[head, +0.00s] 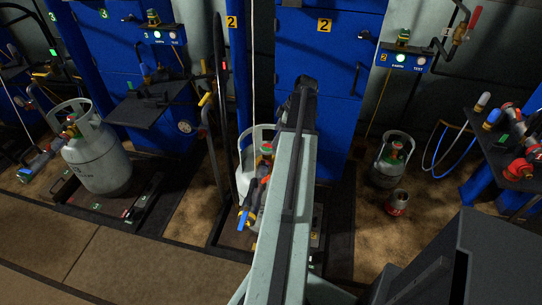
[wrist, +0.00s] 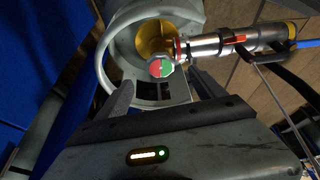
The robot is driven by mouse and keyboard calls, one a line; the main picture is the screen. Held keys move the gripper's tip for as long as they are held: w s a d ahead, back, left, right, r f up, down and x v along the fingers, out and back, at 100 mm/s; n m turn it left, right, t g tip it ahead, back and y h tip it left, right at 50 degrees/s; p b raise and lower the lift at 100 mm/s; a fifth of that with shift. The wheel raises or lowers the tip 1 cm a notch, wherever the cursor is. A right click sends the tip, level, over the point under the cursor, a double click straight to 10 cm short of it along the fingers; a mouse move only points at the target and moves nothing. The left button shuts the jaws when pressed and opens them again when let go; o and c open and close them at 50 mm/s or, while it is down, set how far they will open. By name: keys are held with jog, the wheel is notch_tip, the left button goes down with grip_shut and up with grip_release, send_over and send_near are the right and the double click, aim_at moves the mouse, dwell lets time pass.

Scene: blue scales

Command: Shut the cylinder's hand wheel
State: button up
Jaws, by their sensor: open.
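The grey-white gas cylinder (head: 244,176) stands in the middle of the head view, partly hidden behind my arm. Its hand wheel (head: 266,149) shows green and red beside the arm. In the wrist view the hand wheel (wrist: 160,67) has a red and green face, in front of a brass valve inside the cylinder's open collar (wrist: 112,50). My gripper (wrist: 164,92) is open, with one finger on each side below the wheel. The wheel appears between and beyond the fingertips; I cannot tell whether they touch it. The fingers are not clear in the head view.
A silver filling connector (wrist: 225,43) with a hose runs right from the valve, close to the right finger. Another cylinder (head: 98,160) stands on a scale at left. A smaller cylinder (head: 391,162) and a red can (head: 397,203) stand on the floor at right.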

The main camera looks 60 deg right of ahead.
aim_at(269, 147)
jog(key=b+x, duration=0.6)
jog(key=x, duration=0.1)
jog(key=shift+s, duration=0.15)
jog(key=shift+w+f+b, duration=0.3)
jog(key=shift+f+b, duration=0.1)
jog(key=shift+b, duration=0.2)
jog(key=shift+r, duration=0.1)
jog(key=c, duration=1.4)
